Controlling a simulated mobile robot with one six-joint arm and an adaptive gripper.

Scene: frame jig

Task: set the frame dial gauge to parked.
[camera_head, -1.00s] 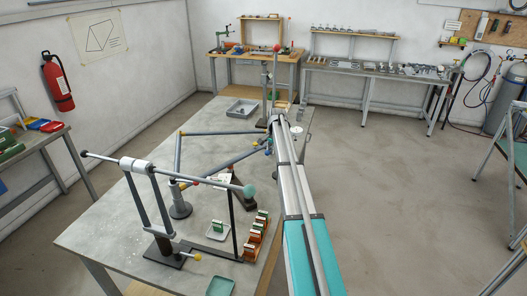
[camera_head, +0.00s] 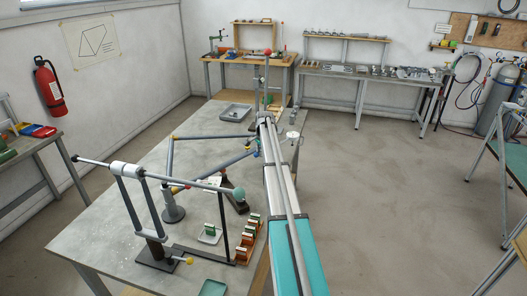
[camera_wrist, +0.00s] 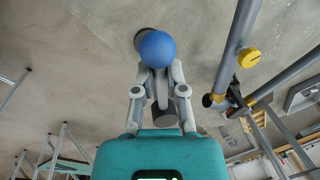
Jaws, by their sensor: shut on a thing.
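In the wrist view my gripper (camera_wrist: 158,70) is closed around a round blue knob (camera_wrist: 157,48), with one grey finger on each side. A dark round part shows just behind the knob. In the head view my arm reaches along the table's right edge, and its own length hides the gripper and most of what it holds. A small white round face (camera_head: 293,134), possibly the dial gauge, shows just right of my arm's far end. Its reading is too small to tell. The grey tube frame (camera_head: 171,155) stands on the table left of my arm.
A tube with a yellow knob (camera_wrist: 249,57) is close right of my gripper in the wrist view. Nearer on the grey table (camera_head: 105,225) are a linkage stand with a teal ball (camera_head: 238,193) and an orange rack (camera_head: 246,240). The floor right of my arm is clear.

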